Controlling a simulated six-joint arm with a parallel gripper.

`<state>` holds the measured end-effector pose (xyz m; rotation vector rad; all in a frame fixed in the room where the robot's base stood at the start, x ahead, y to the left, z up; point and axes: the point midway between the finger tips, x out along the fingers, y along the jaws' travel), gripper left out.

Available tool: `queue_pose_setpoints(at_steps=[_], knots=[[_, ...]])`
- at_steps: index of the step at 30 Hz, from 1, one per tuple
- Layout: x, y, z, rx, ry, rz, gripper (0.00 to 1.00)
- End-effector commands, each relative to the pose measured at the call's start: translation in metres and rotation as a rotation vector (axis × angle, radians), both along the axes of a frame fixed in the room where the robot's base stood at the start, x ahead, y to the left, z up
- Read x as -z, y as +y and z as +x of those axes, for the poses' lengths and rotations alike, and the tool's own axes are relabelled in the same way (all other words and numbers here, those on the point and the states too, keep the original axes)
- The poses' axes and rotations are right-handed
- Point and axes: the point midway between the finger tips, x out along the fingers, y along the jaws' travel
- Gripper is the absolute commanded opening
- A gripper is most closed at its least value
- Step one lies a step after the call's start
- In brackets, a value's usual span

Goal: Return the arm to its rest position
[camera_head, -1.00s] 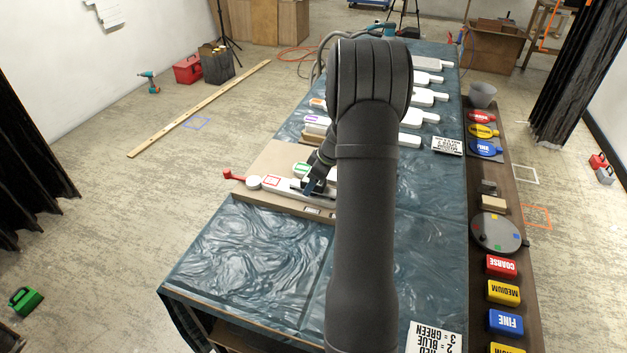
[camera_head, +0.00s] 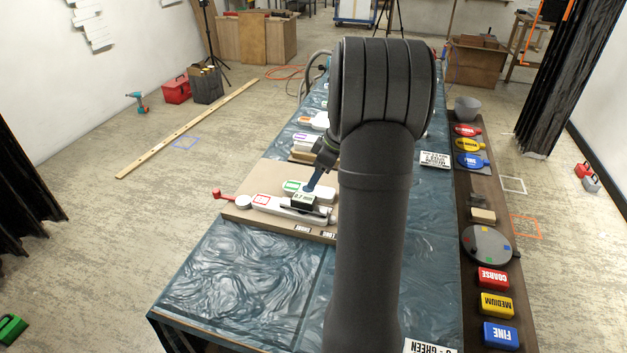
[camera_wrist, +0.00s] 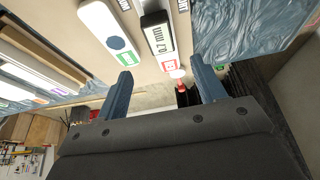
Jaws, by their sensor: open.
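My gripper (camera_wrist: 160,75) is open with nothing between its two blue-grey fingers in the wrist view. In the head view my gripper (camera_head: 309,186) hangs just above a small black-and-white block (camera_head: 303,201) on the tan board (camera_head: 262,222), largely behind my dark arm. In the wrist view the block (camera_wrist: 158,38) reads "0.2 mm" and lies beyond the fingertips, apart from them. A white piece with a blue-grey dot (camera_wrist: 105,30) lies to its left. A white bar with a red-outlined label (camera_head: 262,199) and red handle (camera_head: 222,194) lies on the board.
Blue-green sheeting (camera_head: 250,270) covers the table. A dark side shelf (camera_head: 463,310) at right holds coloured blocks, a round grey disc (camera_head: 486,245), paddles and a grey pot (camera_head: 467,109). More white pieces lie farther back.

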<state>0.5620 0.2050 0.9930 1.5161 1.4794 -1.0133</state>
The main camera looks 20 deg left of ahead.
Motion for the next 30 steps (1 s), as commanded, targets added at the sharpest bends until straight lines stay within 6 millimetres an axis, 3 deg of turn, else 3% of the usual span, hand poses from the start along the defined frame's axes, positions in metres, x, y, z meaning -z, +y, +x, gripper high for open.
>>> queue_pose_setpoints(at_steps=[14, 20, 30], knots=[[0.004, 0.002, 0.000, 0.000, 0.002, 0.000, 0.63], [0.031, 0.013, 0.000, 0.001, 0.004, 0.000, 0.63], [0.094, 0.039, 0.000, -0.001, 0.003, -0.001, 0.63]])
